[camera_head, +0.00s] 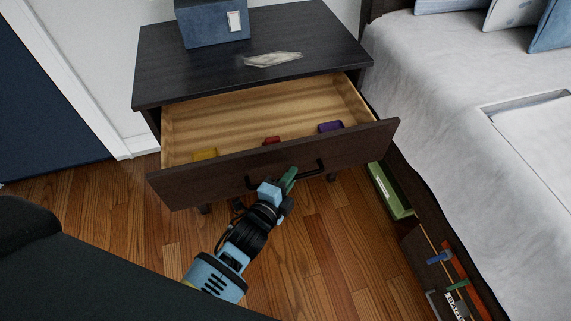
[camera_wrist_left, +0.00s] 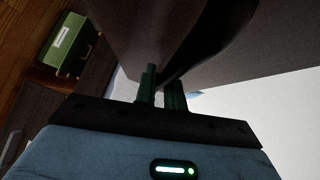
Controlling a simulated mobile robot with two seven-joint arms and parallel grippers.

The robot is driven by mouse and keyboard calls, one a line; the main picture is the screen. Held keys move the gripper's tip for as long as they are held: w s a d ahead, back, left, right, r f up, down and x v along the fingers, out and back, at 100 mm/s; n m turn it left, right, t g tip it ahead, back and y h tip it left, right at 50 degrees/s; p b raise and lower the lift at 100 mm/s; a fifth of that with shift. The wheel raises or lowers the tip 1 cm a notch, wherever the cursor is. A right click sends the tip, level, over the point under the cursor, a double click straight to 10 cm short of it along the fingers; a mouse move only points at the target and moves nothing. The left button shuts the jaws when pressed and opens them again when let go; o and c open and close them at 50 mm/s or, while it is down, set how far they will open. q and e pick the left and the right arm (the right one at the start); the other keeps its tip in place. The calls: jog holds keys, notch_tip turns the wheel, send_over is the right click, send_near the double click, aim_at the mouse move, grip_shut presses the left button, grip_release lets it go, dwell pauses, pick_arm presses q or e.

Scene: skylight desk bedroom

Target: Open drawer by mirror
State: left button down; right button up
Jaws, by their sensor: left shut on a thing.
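The dark wood nightstand (camera_head: 330,40) stands beside the bed, and its drawer (camera_head: 330,150) is pulled well out, showing a pale wooden inside. A yellow item (camera_head: 204,155), a red item (camera_head: 271,140) and a purple item (camera_head: 330,127) lie in it. My left gripper (camera_head: 290,174) is shut on the black drawer handle (camera_head: 312,167) at the drawer front. In the left wrist view the green fingers (camera_wrist_left: 160,88) are close together at the handle (camera_wrist_left: 215,45). No mirror can be made out. My right gripper is not in view.
A blue box (camera_head: 212,24) and a pale flat item (camera_head: 273,59) rest on the nightstand top. The bed (camera_head: 480,110) is at the right, with a green box (camera_head: 389,190) and other items in the open space along its side. Wooden floor (camera_head: 320,250) is clear in front of the drawer.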

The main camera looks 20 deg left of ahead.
pick_arm(q)
jog(key=shift+s+d, duration=0.25)
jog(key=shift+s, duration=0.15)
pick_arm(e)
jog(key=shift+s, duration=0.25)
pick_arm(q)
jog(key=c, duration=1.8)
grip_release()
jog(key=shift+o, duration=0.2)
jog(key=shift+s, duration=0.1)
jog(key=p+v, duration=0.1)
jog(key=v, duration=0.6)
jog(key=shift+s, duration=0.3)
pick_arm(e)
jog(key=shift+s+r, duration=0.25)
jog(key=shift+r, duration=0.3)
pick_arm(q)
jog(key=shift+a, duration=0.1)
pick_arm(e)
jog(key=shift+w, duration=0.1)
